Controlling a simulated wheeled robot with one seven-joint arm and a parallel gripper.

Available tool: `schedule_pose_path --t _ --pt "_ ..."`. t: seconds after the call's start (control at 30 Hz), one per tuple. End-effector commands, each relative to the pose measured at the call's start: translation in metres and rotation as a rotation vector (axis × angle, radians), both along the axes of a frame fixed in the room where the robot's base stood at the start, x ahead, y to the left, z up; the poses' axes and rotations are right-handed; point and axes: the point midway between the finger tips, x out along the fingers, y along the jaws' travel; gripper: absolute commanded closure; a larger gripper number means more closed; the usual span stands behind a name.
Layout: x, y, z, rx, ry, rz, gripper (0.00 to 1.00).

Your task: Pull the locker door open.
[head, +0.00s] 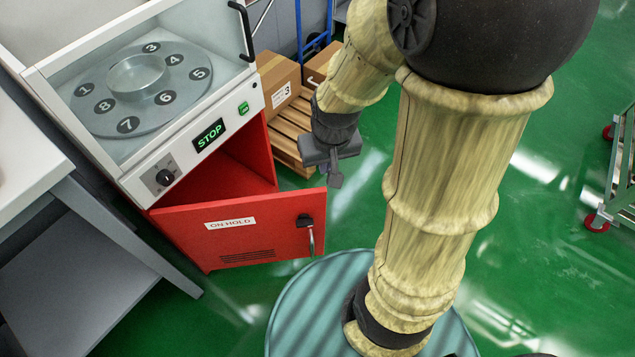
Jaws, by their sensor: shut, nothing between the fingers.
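The red locker door (270,240) bears an "ON HOLD" label and stands ajar, swung out from the red locker (262,150) under the white machine. Part of the locker's red inside shows above the door. The door's metal handle (311,240) hangs from a black mount near its free upper right corner. My gripper (335,180) is shut and empty. It points down just above and to the right of the handle, apart from it in the picture; I cannot tell its exact distance from the door.
The white machine (152,178) has a numbered turntable (135,88) and a STOP display. Cardboard boxes (278,82) sit on a wooden pallet (290,125) behind my gripper. A grey table (125,235) stands left, a trolley (622,180) right.

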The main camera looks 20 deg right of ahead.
Motion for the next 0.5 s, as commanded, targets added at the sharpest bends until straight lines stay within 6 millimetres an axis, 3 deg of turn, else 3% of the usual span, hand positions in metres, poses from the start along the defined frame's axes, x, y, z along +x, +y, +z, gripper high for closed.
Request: schedule_pose_path --t 0.03,0.17,0.5 --pt "0.010 0.000 0.011 0.002 0.024 -0.006 1.00" --pt "0.036 -0.001 0.015 0.010 0.087 -0.024 1.00" --pt "0.091 -0.003 -0.004 0.024 0.252 -0.076 1.00"
